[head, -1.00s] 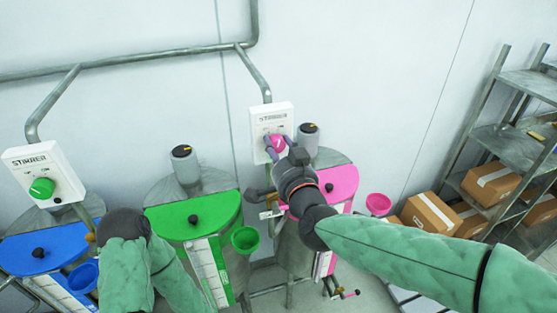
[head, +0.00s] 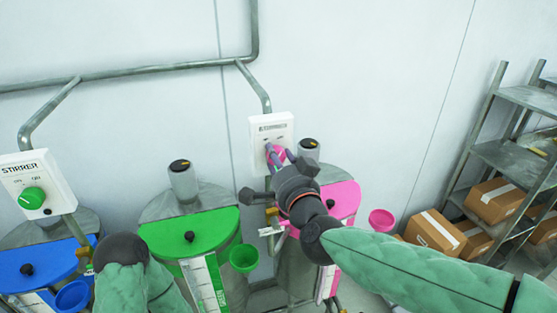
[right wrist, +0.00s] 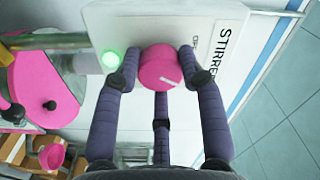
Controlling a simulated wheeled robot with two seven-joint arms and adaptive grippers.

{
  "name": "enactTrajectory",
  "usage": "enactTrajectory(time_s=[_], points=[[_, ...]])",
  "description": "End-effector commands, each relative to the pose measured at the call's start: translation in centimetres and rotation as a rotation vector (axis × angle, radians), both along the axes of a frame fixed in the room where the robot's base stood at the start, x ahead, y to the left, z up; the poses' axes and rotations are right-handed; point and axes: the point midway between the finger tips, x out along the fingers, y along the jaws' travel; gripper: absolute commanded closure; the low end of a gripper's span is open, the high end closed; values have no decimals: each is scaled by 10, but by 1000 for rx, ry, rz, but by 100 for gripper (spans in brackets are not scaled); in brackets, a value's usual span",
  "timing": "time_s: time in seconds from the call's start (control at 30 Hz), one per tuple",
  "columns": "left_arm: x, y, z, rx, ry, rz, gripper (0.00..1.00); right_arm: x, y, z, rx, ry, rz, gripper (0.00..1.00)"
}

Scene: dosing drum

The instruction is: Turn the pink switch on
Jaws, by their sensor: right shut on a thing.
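The pink switch (head: 281,153) is a round knob on a white box (head: 268,128) on the wall, above the drum with the pink lid (head: 343,197). My right gripper (head: 273,154) is shut on the knob, partly hiding it in the head view. In the right wrist view the purple fingers (right wrist: 160,75) stand around the pink knob (right wrist: 160,67), whose white mark points obliquely. A green lamp (right wrist: 111,59) glows on the box beside it. My left forearm shows at the lower left of the head view; its gripper is out of sight.
Another white box with a green knob (head: 32,198) is on the left. Drums with a green lid (head: 190,231) and a blue lid (head: 40,262) stand left of the pink one. A shelf (head: 515,160) and cardboard boxes (head: 435,232) are at the right.

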Motion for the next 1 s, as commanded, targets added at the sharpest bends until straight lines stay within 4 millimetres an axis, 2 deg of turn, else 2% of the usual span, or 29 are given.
enactTrajectory(time_s=[0.1, 0.13, 0.2, 0.53, 0.67, 0.77, 1.0], points=[[0, 0, 0, 0, 0, 0, 0, 0, 2, -4, -3, 8, 4, 92], [0, 0, 0, 0, 0, 0, 0, 0, 2, -4, -3, 8, 4, 54], [0, 0, 0, 0, 0, 0, 0, 0, 1, -4, -2, 8, 3, 36], [0, 0, 0, 0, 0, 0, 0, -1, 0, -1, -2, 2, 1, 36], [0, 0, 0, 0, 0, 0, 0, -7, -2, 0, 0, 1, 1, 36], [0, 0, 0, 0, 0, 0, 0, -18, -5, 0, -1, 0, 2, 36], [0, 0, 0, 0, 0, 0, 0, -60, -19, 0, 0, -1, 3, 36]])
